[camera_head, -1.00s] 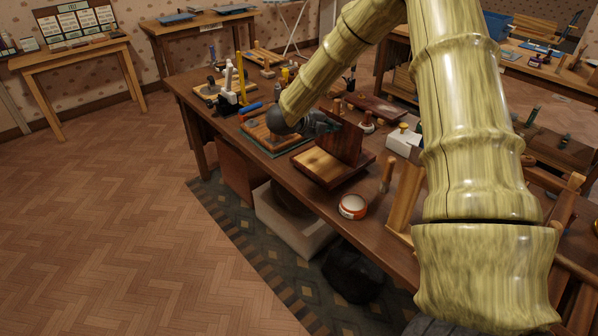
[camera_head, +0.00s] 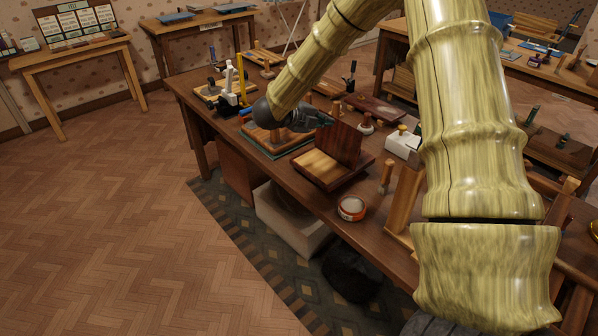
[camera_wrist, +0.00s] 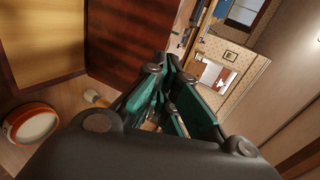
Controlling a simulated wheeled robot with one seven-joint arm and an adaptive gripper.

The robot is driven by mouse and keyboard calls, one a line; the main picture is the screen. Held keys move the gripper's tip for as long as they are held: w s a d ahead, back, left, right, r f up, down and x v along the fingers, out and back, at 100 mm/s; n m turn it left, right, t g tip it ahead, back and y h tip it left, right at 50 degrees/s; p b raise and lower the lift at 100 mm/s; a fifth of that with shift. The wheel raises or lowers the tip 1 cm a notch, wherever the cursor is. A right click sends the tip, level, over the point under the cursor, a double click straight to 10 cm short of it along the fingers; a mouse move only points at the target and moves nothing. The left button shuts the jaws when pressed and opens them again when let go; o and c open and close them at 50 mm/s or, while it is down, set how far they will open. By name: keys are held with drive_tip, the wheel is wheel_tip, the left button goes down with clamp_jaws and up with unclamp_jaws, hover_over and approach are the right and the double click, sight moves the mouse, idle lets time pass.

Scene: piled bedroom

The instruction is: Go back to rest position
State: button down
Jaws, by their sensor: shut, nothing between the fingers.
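My gripper (camera_head: 318,121) is over the long wooden table (camera_head: 305,190), close to the upright lid of an open wooden box (camera_head: 318,168). In the wrist view my gripper (camera_wrist: 172,75) has its green-padded fingers together with nothing held. The box's dark lid and pale inside (camera_wrist: 40,45) fill the upper left of that view. I cannot tell whether the fingers touch the lid. My bamboo-textured arm hides much of the table's right side.
An orange-rimmed round tin (camera_head: 351,208) sits at the table's front edge. A white box (camera_head: 403,142) stands right of the open box. A white bottle and yellow stick (camera_head: 242,85) stand at the far end. The floor (camera_head: 100,220) at left is clear.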

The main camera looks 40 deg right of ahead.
drive_tip(key=shift+s+a+r, duration=0.1)
drive_tip(key=shift+a+r, duration=0.55)
drive_tip(key=shift+r, duration=0.2)
drive_tip(key=a+f+n+t+y, duration=0.1)
drive_tip(key=a+f+n, duration=0.2)
drive_tip(key=f+n, duration=0.1)
drive_tip(key=a+f+n+t, duration=0.2)
drive_tip(key=a+f+n, duration=0.2)
drive_tip(key=f, duration=0.3)
drive_tip(key=s+a+f+n+t+y, duration=0.1)
drive_tip(key=a+f+n+t, duration=0.1)
drive_tip(key=f+n, duration=0.3)
drive_tip(key=shift+a+f+y, duration=0.3)
drive_tip(key=shift+a+f, duration=0.1)
drive_tip(key=shift+a, duration=0.4)
drive_tip(key=s+a+f+n+y, duration=0.5)
drive_tip(key=s+a+f+n, duration=0.45)
drive_tip(key=f, duration=0.35)
drive_tip(key=s+a+f+n+g+y, duration=0.1)
drive_tip(key=s+a+f+n+g, duration=0.1)
drive_tip(key=s, duration=0.8)
drive_tip(key=s+a+f+n+g+y, duration=0.2)
drive_tip(key=s+a+f+n, duration=0.3)
drive_tip(key=s, duration=0.5)
drive_tip(key=s+a+f+n+g+y, duration=0.2)
drive_tip(key=s+a+n, duration=0.3)
drive_tip(key=s, duration=0.5)
drive_tip(key=shift+a+f, duration=0.7)
drive_tip(key=shift+f, duration=0.15)
